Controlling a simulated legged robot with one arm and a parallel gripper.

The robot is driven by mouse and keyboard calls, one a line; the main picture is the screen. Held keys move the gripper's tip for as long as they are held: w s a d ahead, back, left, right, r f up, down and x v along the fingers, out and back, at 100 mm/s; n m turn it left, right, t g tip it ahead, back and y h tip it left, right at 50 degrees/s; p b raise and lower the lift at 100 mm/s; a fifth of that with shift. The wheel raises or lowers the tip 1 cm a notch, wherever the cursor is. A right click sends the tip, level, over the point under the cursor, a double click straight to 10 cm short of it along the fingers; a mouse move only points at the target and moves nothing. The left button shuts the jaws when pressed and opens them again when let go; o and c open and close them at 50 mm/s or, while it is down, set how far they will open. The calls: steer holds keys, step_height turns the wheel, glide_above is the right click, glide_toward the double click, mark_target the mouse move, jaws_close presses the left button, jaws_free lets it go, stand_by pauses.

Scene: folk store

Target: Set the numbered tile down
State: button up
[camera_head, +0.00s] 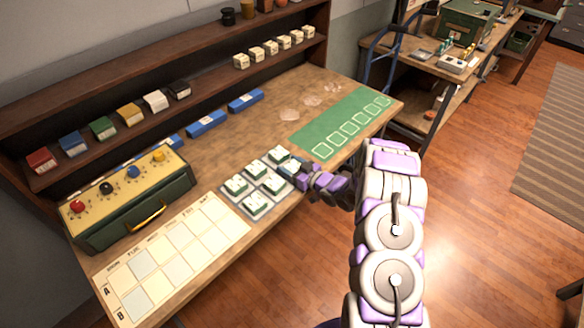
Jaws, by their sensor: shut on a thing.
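My gripper (299,173) is over the right edge of the grey tray (229,198) on the workbench. It is shut on a small tile (290,166), mostly hidden by the fingers; its number cannot be read. I cannot tell whether this tile touches the tray. Several other white-topped green tiles stand in the tray beside it, such as one at the left (236,185) and one at the front (255,205). A green mat (318,133) with a row of outlined, empty squares lies to the right, behind my gripper.
A labelled grid board (232,231) lies at the bench's front left, below a control box (128,206) with coloured knobs. Blue blocks (205,123) lie along the back. A shelf (206,76) holds coloured boxes and cream blocks. The bench between blue blocks and tray is clear.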

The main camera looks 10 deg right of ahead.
steer(key=shift+s+a, duration=0.1)
steer(key=shift+a, duration=0.05)
steer(key=shift+d, duration=0.3)
steer(key=o, duration=0.8)
steer(key=shift+d, duration=0.35)
steer(key=shift+o, duration=0.8)
steer(key=shift+d, duration=0.3)
steer(key=shift+o, duration=1)
steer(key=shift+a, duration=0.65)
steer(key=shift+s+d+r+g+h+p, duration=0.95)
steer(key=shift+s+d+r+h, duration=1.1)
steer(key=shift+s+d, duration=2.45)
steer(key=s+d+r+m+g+h, duration=0.25)
steer(key=s+r+h, duration=0.2)
steer(key=r, duration=0.25)
steer(key=s+d+r+m+g+h, duration=0.25)
steer(key=s+d+r, duration=0.2)
steer(key=r, duration=0.35)
steer(key=s+a+r+g, duration=0.2)
steer(key=s+a, duration=0.3)
steer(key=s, duration=0.6)
steer(key=s+a+r+m+g+y, duration=0.1)
steer(key=s+a+r+g, duration=0.2)
steer(key=s, duration=0.9)
steer(key=s+a+r+m+g, duration=0.1)
steer(key=s+a+r+g, duration=0.2)
steer(key=s+a, duration=0.4)
steer(key=s, duration=0.4)
steer(key=shift+s+a, duration=0.25)
steer(key=shift+s, duration=0.1)
